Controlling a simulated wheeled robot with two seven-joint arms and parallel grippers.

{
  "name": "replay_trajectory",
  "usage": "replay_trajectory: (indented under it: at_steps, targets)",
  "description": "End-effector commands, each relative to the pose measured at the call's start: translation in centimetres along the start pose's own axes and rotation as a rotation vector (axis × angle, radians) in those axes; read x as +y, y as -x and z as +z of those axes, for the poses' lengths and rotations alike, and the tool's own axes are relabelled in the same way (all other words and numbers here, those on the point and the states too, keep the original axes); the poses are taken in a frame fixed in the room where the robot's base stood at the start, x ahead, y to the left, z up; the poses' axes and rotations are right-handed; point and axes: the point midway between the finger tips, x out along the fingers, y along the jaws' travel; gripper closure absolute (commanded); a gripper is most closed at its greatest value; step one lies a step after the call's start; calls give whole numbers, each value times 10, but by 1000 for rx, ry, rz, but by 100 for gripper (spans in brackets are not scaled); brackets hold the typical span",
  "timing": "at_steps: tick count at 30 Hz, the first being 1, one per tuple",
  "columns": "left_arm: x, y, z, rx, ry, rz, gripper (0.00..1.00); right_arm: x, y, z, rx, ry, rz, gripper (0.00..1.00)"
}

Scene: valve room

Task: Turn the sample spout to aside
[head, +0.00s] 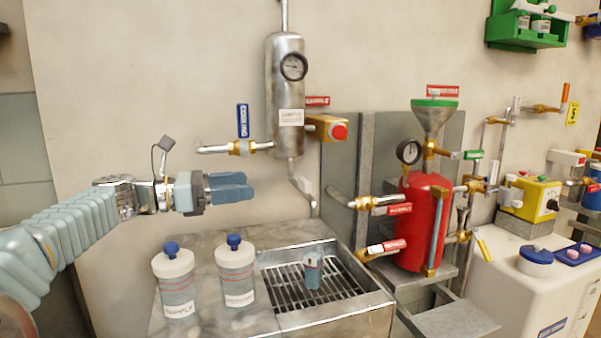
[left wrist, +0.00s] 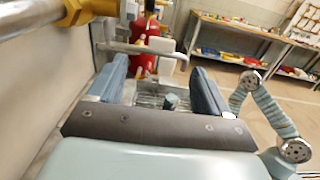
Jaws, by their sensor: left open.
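The sample spout (head: 303,193) is a thin grey metal pipe bending down from under the upright steel cylinder (head: 285,85). It hangs above the back of the drain basin. In the left wrist view, a pale bar with a flat light end (left wrist: 161,45), which looks like the spout, crosses ahead of the fingers. My left gripper (head: 230,187) is level, points right, and is left of the spout, apart from it. Its blue fingers are open and empty, as the left wrist view (left wrist: 160,78) shows. My right gripper is not in view.
A small grey cup (head: 313,272) stands on the basin's grate (head: 285,290). Two capped bottles (head: 175,285) (head: 236,275) stand on the ledge below my left gripper. A brass-fitted blue-tag valve (head: 240,147) is above the gripper. A red tank (head: 424,225) stands at right.

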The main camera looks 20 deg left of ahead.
Motion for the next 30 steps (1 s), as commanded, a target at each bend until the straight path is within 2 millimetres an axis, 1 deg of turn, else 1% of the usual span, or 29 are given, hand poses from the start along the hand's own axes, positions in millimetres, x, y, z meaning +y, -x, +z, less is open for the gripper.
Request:
replay_trajectory:
  at_steps: [2, 5, 8, 15, 19, 24, 30]
  targets:
    - [-3, -4, 1, 3, 5, -16, 21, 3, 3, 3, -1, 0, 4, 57]
    - [-4, -17, 1, 3, 5, -19, 21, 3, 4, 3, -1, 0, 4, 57]
    - [-4, -37, 1, 3, 5, -19, 21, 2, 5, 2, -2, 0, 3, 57]
    - [-4, -93, 1, 3, 5, -18, 21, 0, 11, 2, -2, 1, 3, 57]
    - [-4, -117, 1, 3, 4, -16, 21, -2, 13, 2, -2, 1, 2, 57]
    - [-4, -134, 1, 2, 2, -14, 21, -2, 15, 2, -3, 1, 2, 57]
    - [-4, -138, 0, 2, 2, -13, 21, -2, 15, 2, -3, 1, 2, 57]
